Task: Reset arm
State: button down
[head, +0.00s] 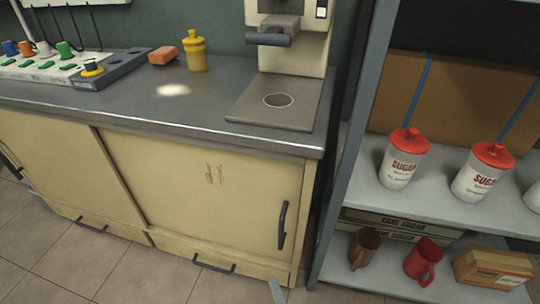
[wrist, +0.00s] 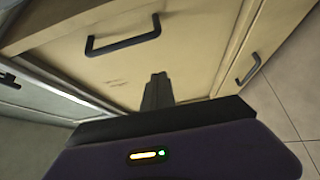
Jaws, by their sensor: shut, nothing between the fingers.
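My gripper (wrist: 157,88) shows in the wrist view with its dark fingers together and nothing between them. It points toward the cream cabinet front (wrist: 110,75), and no contact with it can be made out. A dark bar handle (wrist: 123,36) is above the fingers in that view, and another handle (wrist: 249,70) is to the right. In the head view the cabinet (head: 200,185) stands under the grey counter. A small grey piece shows at the bottom edge there, and I cannot tell what it is.
The press machine (head: 290,45) stands on the counter (head: 150,110), with a yellow bottle (head: 195,52) and an orange block (head: 163,55) to its left. A grey shelf (head: 350,160) at right holds sugar jars (head: 404,160), a brown mug (head: 365,248) and a red mug (head: 423,260). Tiled floor (head: 145,282) is open in front.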

jog(key=s+d+r+m+g+h, duration=0.1)
jog(key=s+d+r+m+h, duration=0.1)
jog(key=s+d+r+m, duration=0.65)
jog(key=s+d+r+m+g+h, duration=0.15)
jog(key=s+d+r+m, duration=0.4)
jog(key=s, duration=0.55)
jog(key=s+d+r+m+h, duration=0.3)
jog(key=s+d+r+m, duration=0.2)
jog(key=s+r+m, duration=0.4)
notch_tip(320, 180, up, 26)
jog(key=s+n+p, duration=0.1)
jog(key=p, duration=2.5)
jog(key=shift+a, duration=0.3)
